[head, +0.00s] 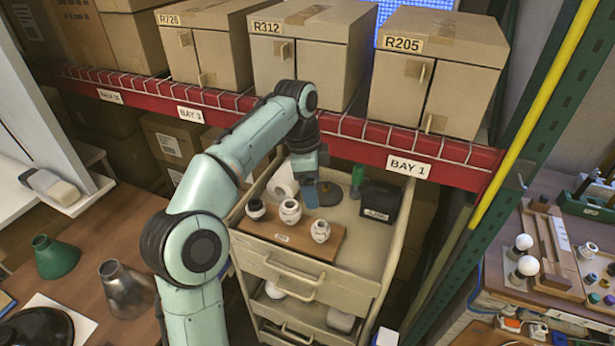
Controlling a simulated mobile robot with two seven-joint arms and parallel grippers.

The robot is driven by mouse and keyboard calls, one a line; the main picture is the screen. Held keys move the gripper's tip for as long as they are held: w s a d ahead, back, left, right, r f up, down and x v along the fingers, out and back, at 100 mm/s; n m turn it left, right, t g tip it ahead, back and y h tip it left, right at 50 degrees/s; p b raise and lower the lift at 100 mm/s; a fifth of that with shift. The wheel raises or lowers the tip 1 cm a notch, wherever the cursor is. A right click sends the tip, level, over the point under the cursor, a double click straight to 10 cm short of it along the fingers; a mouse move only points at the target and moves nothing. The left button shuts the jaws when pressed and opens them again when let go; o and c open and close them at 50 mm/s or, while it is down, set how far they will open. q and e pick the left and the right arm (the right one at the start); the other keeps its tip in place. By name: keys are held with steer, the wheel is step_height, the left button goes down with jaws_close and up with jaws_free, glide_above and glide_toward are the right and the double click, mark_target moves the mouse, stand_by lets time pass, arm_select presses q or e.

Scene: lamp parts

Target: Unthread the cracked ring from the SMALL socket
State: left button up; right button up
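Three white sockets with dark parts stand on a wooden board (334,253) on top of a cream drawer cart. They are a left socket (256,210), a middle socket (290,212) and a right socket (320,231). The left one looks the smallest. A crack in any ring is too small to see. My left arm reaches over the cart, and my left gripper (311,194) points down just behind the middle and right sockets, seemingly apart from them. Its fingers are seen edge-on, so their opening is unclear. My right gripper is out of view.
A white roll (283,181), a dark round disc (324,197), a green bottle (357,181) and a black box (379,201) stand behind the board. A red shelf beam (350,146) with cartons crosses behind the cart. Lamp shades (127,290) stand on the left table.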

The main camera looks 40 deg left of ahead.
mark_target(320, 224)
arm_select(q)
steer(key=f+b, duration=0.1)
steer(key=f, duration=0.3)
steer(key=d+f+b, duration=0.1)
steer(key=f, duration=0.3)
steer(key=w+f, duration=0.1)
steer(key=f, duration=0.3)
steer(key=shift+d+f+b, duration=0.1)
steer(key=shift+d+b, duration=0.25)
steer(key=shift+b, duration=0.05)
steer(key=shift+f, duration=0.35)
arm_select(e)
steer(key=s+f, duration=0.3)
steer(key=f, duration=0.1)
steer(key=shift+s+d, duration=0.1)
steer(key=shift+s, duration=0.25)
arm_select(q)
steer(key=c, duration=1.3)
steer(key=n, duration=0.4)
steer(key=shift+d+r+t, duration=0.1)
steer(key=shift+d+t, duration=0.05)
steer(key=shift+t, duration=0.15)
steer(key=shift+n+y, duration=0.4)
steer(key=shift+n, duration=1.1)
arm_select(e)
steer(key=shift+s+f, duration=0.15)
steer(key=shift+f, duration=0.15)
